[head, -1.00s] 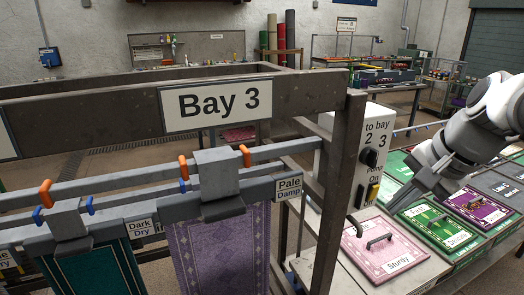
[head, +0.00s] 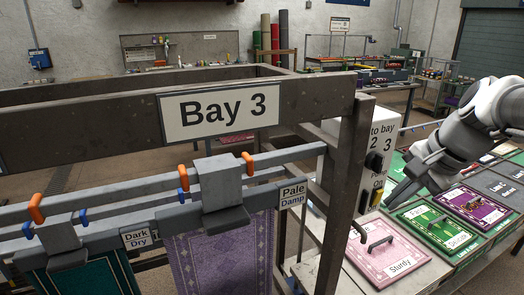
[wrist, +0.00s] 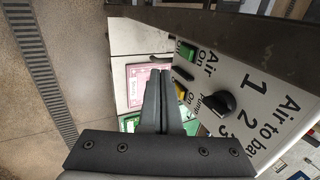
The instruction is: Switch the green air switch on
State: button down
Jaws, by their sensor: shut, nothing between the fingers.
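The green air switch (wrist: 187,51) shows in the wrist view, on the far end of the white control panel (wrist: 245,85), beside the words "Air" and "On". Its exact rocker position is too small to tell. In the head view the switch is hidden; the white control box (head: 383,129) shows partly behind a post. My gripper (wrist: 160,76) is shut and empty. Its fingertips are left of the green switch in the wrist view, apart from it as far as I can tell. In the head view my gripper (head: 390,207) is just right of the box.
A yellow pump switch (wrist: 180,89) and a black knob (wrist: 218,101) sit on the same panel, close to my fingers. The Bay 3 frame (head: 60,124) with hanging rugs stands left. Pink (head: 385,266), green and purple rug panels with handles lie below my gripper.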

jog(key=shift+w+a+f, duration=0.45)
jog(key=shift+w+f, duration=0.7)
jog(key=shift+w, duration=0.05)
jog(key=shift+w+a+f, duration=0.45)
jog(key=shift+w+f, duration=0.65)
jog(key=shift+w, duration=0.1)
jog(key=shift+w+a+f, duration=0.45)
jog(key=shift+w+f, duration=0.7)
jog(key=shift+w, duration=0.05)
jog(key=shift+p, duration=0.4)
jog(key=p, duration=0.1)
jog(key=w+g+p, duration=0.1)
jog(key=shift+a+r+p, duration=0.15)
jog(key=shift+p, duration=0.25)
jog(key=shift+s, duration=0.1)
jog(key=shift+r, duration=0.2)
